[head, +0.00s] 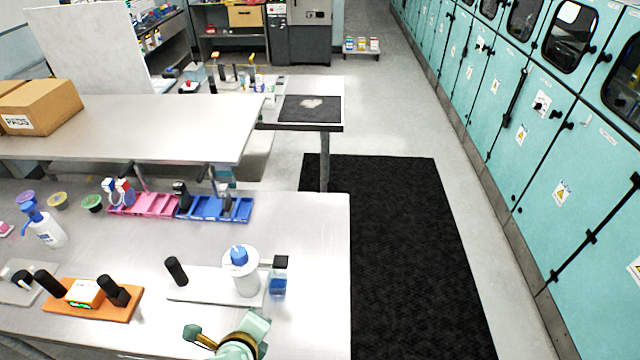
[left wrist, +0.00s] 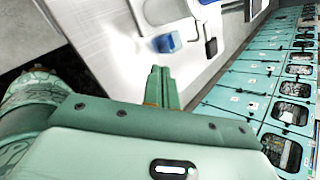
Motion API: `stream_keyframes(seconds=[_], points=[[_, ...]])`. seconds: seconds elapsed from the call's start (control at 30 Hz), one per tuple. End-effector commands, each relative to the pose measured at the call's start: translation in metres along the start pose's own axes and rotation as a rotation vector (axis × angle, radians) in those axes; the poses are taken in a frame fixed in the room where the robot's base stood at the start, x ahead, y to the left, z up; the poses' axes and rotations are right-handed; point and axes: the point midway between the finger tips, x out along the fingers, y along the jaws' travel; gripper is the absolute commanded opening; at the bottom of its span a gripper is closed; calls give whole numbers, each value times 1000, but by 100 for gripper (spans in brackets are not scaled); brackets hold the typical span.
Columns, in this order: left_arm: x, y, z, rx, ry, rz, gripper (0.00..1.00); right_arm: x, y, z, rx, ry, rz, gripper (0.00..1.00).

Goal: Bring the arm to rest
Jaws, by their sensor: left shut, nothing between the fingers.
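My left gripper (left wrist: 160,88) shows in the left wrist view with its two green fingers together and nothing between them. It is over or near the grey workbench (left wrist: 110,50), clear of the objects there. My right gripper is in neither view.
On the bench (head: 320,250) stand a white dispenser bottle (head: 246,280), a small blue-liquid bottle (head: 279,282), an orange board (head: 95,302) and pink (head: 150,206) and blue (head: 215,209) racks. The bench's right end is clear. A black mat (head: 400,250) lies on the floor.

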Motion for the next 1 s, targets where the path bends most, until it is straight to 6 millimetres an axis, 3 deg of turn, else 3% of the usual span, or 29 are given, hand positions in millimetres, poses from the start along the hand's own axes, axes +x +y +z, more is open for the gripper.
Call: stream_keyframes(seconds=[0.1,0.2,0.53,0.6,0.87,1.0], points=[[-30,10,36,-423,-60,46,0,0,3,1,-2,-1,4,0],[-51,24,64,-704,-122,74,0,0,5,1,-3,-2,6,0],[-122,78,139,-1388,-371,90,0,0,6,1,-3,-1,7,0],[-92,90,120,-1375,-342,117,0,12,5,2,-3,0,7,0],[-18,134,65,-1394,-275,204,0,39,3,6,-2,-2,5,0],[28,172,25,-1416,-234,268,0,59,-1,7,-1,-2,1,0]])
